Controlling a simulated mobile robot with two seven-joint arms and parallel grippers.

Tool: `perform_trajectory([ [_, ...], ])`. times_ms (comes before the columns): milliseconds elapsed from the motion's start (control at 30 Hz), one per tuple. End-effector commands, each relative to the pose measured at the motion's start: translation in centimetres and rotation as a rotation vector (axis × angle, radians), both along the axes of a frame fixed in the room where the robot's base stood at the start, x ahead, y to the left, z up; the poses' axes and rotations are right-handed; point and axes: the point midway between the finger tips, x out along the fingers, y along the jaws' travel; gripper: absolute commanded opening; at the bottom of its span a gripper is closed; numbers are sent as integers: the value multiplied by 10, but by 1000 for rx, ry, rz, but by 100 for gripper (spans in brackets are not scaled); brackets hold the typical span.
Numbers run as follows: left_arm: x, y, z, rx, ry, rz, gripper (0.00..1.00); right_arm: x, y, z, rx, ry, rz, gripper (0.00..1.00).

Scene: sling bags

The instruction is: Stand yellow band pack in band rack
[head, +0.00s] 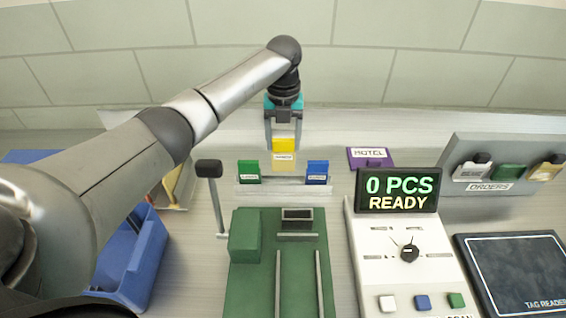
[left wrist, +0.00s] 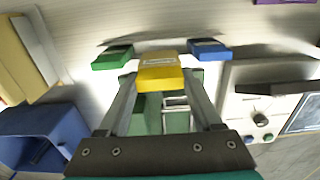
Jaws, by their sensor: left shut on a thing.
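The yellow band pack (head: 284,146) is held upright between the fingers of my left gripper (head: 283,133). It also shows in the left wrist view (left wrist: 160,74), between the two fingertips. The pale band rack (head: 283,191) stands on the table behind the green machine. A green pack (head: 248,168) stands at its left end and a blue pack (head: 317,168) at its right end. The yellow pack is between these two and a little higher in the head view. I cannot tell whether its lower edge touches the rack. My right gripper is not in view.
A green machine (head: 250,275) with a lever (head: 212,185) stands in front of the rack. A white counter unit (head: 400,270) with a lit display (head: 398,190) is to the right. A purple tag (head: 371,158) lies right of the rack. A blue bin (head: 135,255) is at left.

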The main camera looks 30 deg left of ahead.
Motion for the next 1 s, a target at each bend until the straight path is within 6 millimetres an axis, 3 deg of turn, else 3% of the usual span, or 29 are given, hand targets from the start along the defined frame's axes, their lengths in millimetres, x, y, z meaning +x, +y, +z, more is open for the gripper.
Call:
perform_trajectory([
  [100, 0, 0, -21, 0, 1, -1, 4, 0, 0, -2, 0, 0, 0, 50],
  [267, 0, 0, -33, 1, 0, 0, 4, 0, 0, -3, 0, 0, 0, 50],
  [500, 0, 0, -67, 1, 0, 0, 4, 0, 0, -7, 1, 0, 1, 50],
  [967, 0, 0, -76, 1, -2, -1, 4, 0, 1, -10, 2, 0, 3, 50],
  [1000, 0, 0, -76, 1, -2, -1, 69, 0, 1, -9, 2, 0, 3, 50],
])
